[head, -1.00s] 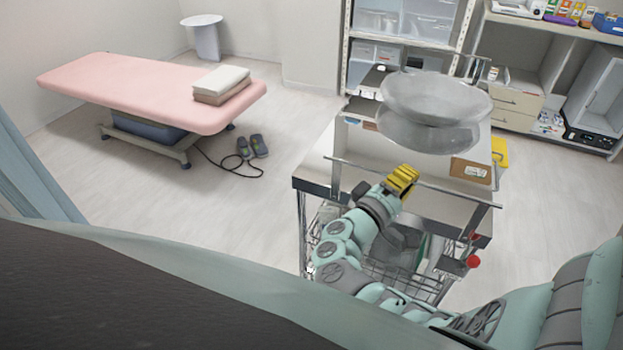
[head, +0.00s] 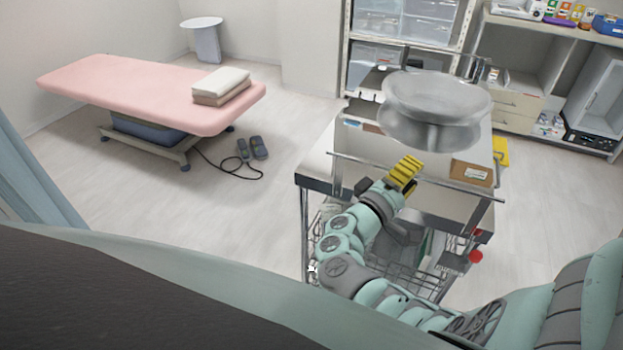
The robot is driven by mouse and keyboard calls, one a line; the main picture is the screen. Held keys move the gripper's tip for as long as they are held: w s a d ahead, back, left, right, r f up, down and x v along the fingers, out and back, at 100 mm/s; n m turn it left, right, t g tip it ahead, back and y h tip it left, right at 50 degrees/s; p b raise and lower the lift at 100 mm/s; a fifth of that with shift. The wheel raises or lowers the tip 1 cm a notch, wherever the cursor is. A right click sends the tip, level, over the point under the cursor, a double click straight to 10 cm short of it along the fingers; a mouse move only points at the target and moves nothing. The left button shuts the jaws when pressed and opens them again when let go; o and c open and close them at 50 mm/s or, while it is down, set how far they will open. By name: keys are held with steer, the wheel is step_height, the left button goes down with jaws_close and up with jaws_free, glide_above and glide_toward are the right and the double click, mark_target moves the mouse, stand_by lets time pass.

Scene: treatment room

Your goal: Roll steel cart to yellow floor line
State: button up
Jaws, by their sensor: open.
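The steel cart (head: 335,180) stands in front of me, with a push rail (head: 458,191) along its near edge and wire baskets below. A large steel basin (head: 436,92) and a small brown box (head: 471,172) are on its top. My gripper (head: 405,174), with yellow fingers, is open at the middle of the near rail. It overlaps the rail in the picture; I cannot tell whether they touch. A yellow patch (head: 501,151) shows on the floor beyond the cart's right side, partly hidden by the cart; it may be part of the yellow line.
A pink treatment bed (head: 130,90) with folded towels (head: 221,86) stands at left. A shelf unit (head: 345,45) and a counter (head: 540,28) stand behind the cart.

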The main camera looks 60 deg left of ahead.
steer(key=v, duration=1.2)
steer(key=shift+a, duration=0.1)
